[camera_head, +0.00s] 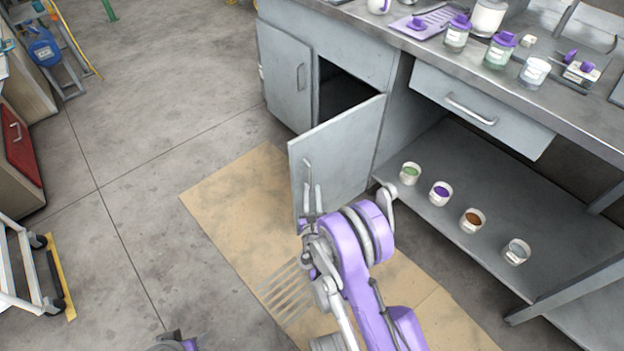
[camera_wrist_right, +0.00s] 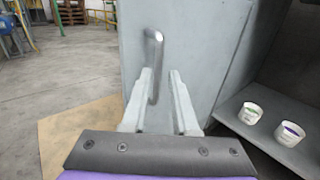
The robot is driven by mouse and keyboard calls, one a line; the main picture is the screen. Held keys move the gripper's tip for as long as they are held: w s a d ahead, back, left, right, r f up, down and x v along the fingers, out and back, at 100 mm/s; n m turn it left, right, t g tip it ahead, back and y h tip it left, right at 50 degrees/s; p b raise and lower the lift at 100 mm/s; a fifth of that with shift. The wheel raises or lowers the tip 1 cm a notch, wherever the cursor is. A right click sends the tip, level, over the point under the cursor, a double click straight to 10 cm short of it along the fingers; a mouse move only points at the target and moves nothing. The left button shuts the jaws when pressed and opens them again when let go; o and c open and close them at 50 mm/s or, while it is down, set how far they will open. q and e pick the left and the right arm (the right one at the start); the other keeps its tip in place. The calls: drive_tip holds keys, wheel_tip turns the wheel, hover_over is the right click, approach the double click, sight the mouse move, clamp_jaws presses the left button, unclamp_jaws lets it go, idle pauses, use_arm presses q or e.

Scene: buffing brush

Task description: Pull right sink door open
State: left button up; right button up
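The right sink door (camera_head: 342,152) is a grey panel standing partly open, swung out from the cabinet. Its metal handle (camera_head: 307,181) is upright near the door's free edge. My right gripper (camera_head: 312,198) is at the handle, in front of the door. In the right wrist view the fingers (camera_wrist_right: 161,76) are apart, and the handle (camera_wrist_right: 155,50) reaches down between them, closer to the left finger. I cannot tell whether they touch. The door face (camera_wrist_right: 195,45) is behind them.
The left sink door (camera_head: 285,78) is shut, with a dark opening (camera_head: 343,95) beside it. A drawer (camera_head: 480,108) and a low shelf (camera_head: 480,185) with several small cups are to the right. A tan mat (camera_head: 235,200) lies on the floor.

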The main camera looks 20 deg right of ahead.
drive_tip(key=b+v, duration=0.2)
drive_tip(key=v, duration=0.1)
drive_tip(key=shift+s, duration=0.1)
idle(0.4)
